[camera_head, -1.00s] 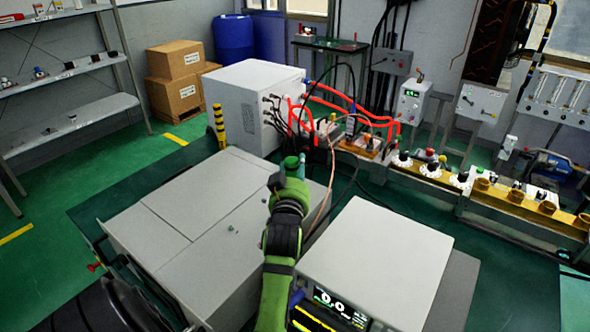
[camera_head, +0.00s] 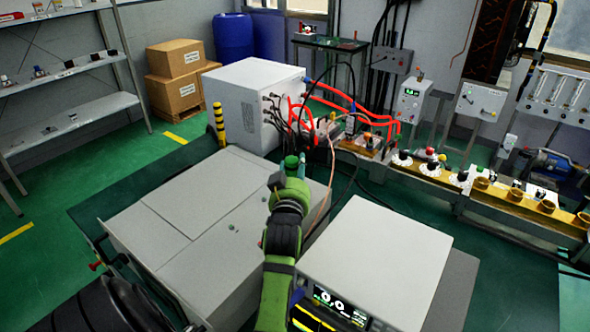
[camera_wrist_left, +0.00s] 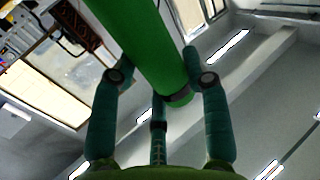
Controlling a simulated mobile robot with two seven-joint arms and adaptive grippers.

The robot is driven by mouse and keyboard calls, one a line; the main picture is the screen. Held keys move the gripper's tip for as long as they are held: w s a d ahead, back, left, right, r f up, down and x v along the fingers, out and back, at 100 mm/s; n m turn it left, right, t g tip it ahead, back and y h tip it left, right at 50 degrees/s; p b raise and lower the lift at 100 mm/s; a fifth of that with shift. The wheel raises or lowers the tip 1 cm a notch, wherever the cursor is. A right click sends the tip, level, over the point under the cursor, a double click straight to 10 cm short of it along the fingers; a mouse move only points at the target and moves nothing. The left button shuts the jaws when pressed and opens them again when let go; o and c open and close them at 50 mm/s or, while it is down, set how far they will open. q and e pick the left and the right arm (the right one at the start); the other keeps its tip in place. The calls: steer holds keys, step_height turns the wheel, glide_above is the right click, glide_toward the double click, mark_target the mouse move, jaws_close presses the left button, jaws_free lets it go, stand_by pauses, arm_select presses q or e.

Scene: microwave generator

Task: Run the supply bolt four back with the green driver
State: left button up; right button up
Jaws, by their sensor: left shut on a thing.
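My left gripper (camera_head: 297,167) is above the right back part of the large grey cabinet (camera_head: 185,200). In the left wrist view its teal fingers (camera_wrist_left: 160,100) are shut around the green driver (camera_wrist_left: 140,45), a smooth green cylinder with a dark band near its end. In the head view the driver (camera_head: 291,162) shows only as a short green top, and its lower part is hidden by my gripper and arm. Small bolt-like dots (camera_head: 231,227) sit on the cabinet top. I cannot tell which bolt is supply bolt four. My right gripper is not in view.
A white box (camera_head: 250,95) with dark cables and red tubing (camera_head: 350,100) stands behind my gripper. A grey instrument (camera_head: 375,255) with a lit display stands to the right. A yellow rail with dials (camera_head: 440,175) runs along the right. The cabinet's left top is clear.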

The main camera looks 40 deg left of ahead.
arm_select(q)
steer(key=shift+f+b, duration=0.35)
steer(key=shift+f, duration=0.2)
stand_by(0.4)
steer(key=shift+s+d+f, duration=0.1)
steer(key=shift+f, duration=0.2)
stand_by(0.5)
steer(key=shift+r+p, duration=0.1)
steer(key=shift+p, duration=0.25)
stand_by(0.3)
steer(key=shift+r, duration=0.1)
steer(key=shift+r+p, duration=0.65)
steer(key=shift+p, duration=0.15)
step_height(320, 180, up, 3)
steer(key=shift+f+p, duration=0.1)
steer(key=shift+p, duration=1.05)
step_height(320, 180, up, 6)
steer(key=p, duration=0.5)
steer(key=shift+f, duration=0.3)
